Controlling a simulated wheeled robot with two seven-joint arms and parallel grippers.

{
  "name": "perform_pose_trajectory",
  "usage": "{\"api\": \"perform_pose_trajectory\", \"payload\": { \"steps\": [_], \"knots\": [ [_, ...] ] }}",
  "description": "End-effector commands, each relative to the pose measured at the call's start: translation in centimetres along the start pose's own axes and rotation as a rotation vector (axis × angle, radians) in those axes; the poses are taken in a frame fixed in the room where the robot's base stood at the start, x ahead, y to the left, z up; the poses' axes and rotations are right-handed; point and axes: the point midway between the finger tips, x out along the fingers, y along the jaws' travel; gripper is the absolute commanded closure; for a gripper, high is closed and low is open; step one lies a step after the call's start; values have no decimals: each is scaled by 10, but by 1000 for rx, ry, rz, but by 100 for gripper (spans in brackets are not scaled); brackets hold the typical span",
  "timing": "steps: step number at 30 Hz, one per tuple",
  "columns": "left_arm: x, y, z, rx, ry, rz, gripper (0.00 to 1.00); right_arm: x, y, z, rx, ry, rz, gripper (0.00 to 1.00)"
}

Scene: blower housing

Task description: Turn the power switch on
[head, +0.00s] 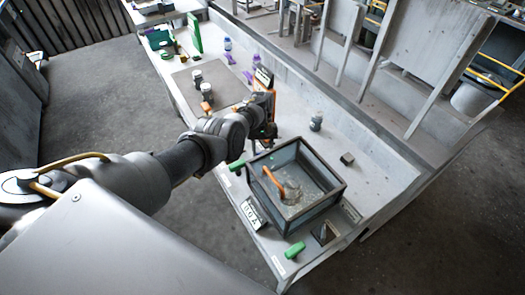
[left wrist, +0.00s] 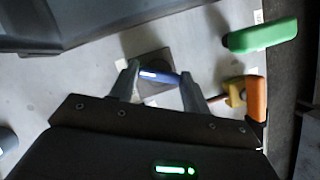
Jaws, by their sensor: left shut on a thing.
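My left gripper (left wrist: 158,88) reaches down over the work table in the left wrist view. Its two fingers are shut on a small blue bar (left wrist: 160,76) with a bright white streak. The bar lies across a dark square block (left wrist: 152,64) on the table. I cannot tell for sure whether this is the power switch or whether it is on. In the head view my left gripper (head: 266,132) is at the table's near side, beside the glass-walled box, and the blue bar is hidden there. My right gripper is not in view.
A green handle (left wrist: 262,36) and an orange handle (left wrist: 256,98) lie right of the fingers in the left wrist view. The dark-framed box (head: 337,196) holds an orange-handled item (head: 272,182). Another green handle (head: 294,250) lies at the near corner. The table's right part is fairly clear.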

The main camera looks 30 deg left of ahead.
Motion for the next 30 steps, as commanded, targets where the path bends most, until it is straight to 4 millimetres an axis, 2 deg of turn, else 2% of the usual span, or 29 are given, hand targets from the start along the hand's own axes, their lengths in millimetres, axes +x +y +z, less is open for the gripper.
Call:
{"api": "perform_pose_trajectory", "payload": {
  "steps": [15, 16, 21, 30],
  "knots": [
    [-1, 0, 0, 21, 2, -8, 76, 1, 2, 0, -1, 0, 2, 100],
    [-1, 0, 0, 21, 2, -8, 52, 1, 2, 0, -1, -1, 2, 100],
    [0, 0, 0, 20, 2, -8, 31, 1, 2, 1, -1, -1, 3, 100],
    [-3, 0, 0, 20, 2, -7, 31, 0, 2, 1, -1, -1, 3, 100]
  ]
}}
